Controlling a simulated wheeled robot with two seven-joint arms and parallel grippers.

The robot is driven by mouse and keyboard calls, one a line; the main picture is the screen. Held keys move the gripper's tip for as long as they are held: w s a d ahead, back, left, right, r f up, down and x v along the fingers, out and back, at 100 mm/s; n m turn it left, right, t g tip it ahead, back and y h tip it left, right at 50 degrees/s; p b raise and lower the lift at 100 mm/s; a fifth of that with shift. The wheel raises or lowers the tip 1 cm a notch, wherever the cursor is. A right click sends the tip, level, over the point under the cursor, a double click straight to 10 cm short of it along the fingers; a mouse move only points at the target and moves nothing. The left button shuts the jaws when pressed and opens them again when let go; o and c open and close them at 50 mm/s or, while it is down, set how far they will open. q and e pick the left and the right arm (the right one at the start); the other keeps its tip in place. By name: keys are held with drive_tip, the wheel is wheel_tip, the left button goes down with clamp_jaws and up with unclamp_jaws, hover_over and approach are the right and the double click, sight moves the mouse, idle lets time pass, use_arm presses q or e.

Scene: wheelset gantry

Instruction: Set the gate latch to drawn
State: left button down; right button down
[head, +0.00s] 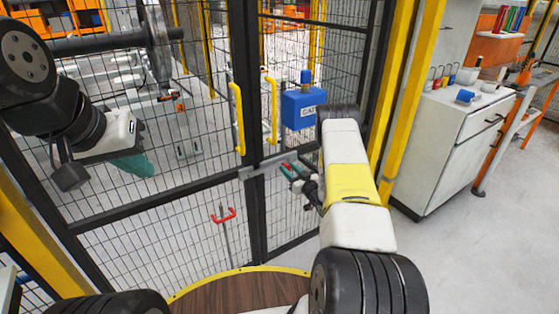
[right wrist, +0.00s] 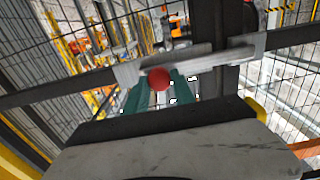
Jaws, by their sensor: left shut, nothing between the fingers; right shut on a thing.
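The gate latch (head: 262,162) is a grey metal bar across the dark gate frame, at mid height in the head view. In the right wrist view the latch bar (right wrist: 205,58) runs between a left bracket and a right bracket over the dark upright, and carries a red ball knob (right wrist: 158,78). My right gripper (head: 287,167) is at the latch, its teal fingers (right wrist: 152,94) shut on the knob. My left gripper (head: 138,166) is shut and empty, well left of the latch, in front of the mesh.
Yellow handles (head: 237,118) stand above the latch on the gate. A blue box (head: 300,107) with partly hidden lettering is on the right. A red-handled rod (head: 224,215) is below. A white cabinet (head: 455,150) stands right, with clear floor before it.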

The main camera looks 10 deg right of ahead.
drive_tip(key=w+d, duration=0.2)
drive_tip(key=d, duration=0.4)
drive_tip(key=shift+w+d, duration=0.1)
drive_tip(key=shift+d, duration=0.05)
drive_tip(key=c, duration=1.1)
unclamp_jaws()
drive_tip(key=v, duration=0.7)
drive_tip(key=shift+s+d, duration=0.1)
drive_tip(key=shift+s, duration=0.25)
